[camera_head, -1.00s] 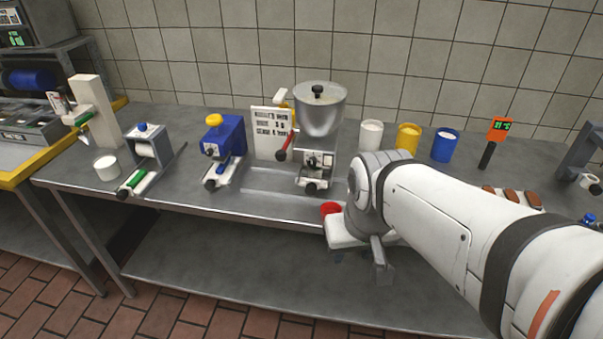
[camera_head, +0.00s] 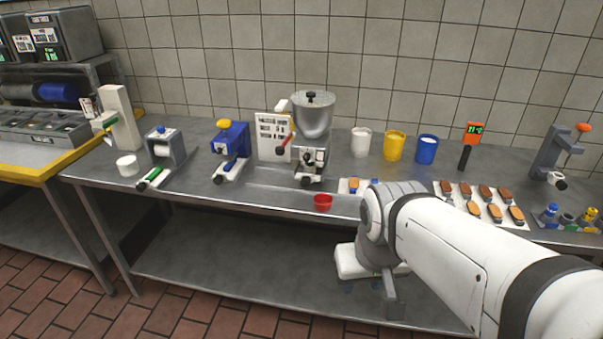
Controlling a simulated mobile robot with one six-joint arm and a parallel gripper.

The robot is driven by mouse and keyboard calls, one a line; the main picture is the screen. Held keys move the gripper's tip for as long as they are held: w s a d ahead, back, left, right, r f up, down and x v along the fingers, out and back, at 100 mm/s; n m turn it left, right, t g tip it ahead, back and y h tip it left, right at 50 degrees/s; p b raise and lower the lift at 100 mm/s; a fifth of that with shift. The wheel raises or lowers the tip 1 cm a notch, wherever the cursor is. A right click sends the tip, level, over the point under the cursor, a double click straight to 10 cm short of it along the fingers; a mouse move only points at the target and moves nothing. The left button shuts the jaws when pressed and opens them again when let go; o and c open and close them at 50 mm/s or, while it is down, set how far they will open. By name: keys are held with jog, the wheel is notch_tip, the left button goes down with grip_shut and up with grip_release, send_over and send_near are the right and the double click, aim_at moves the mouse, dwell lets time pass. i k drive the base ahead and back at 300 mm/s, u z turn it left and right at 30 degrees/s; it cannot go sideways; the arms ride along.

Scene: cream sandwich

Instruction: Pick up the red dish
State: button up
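The red dish (camera_head: 322,202) is a small cup-like bowl near the front edge of the steel table, below the hopper machine. It stands upright and is in full view. My gripper (camera_head: 368,284) is at the end of my white arm, in front of the table edge and lower in the picture, to the right of the dish and apart from it. The wrist hides most of its fingers, so I cannot see whether they are open or shut.
The hopper machine (camera_head: 312,125) stands behind the dish. White (camera_head: 361,142), yellow (camera_head: 394,146) and blue (camera_head: 427,150) cups stand at the back. A white tray of brown biscuits (camera_head: 480,203) is at right. A blue machine (camera_head: 231,150) is left.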

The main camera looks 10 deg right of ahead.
aim_at(322, 202)
jog(key=z, duration=0.1)
jog(key=i, duration=0.9)
jog(key=u, duration=0.05)
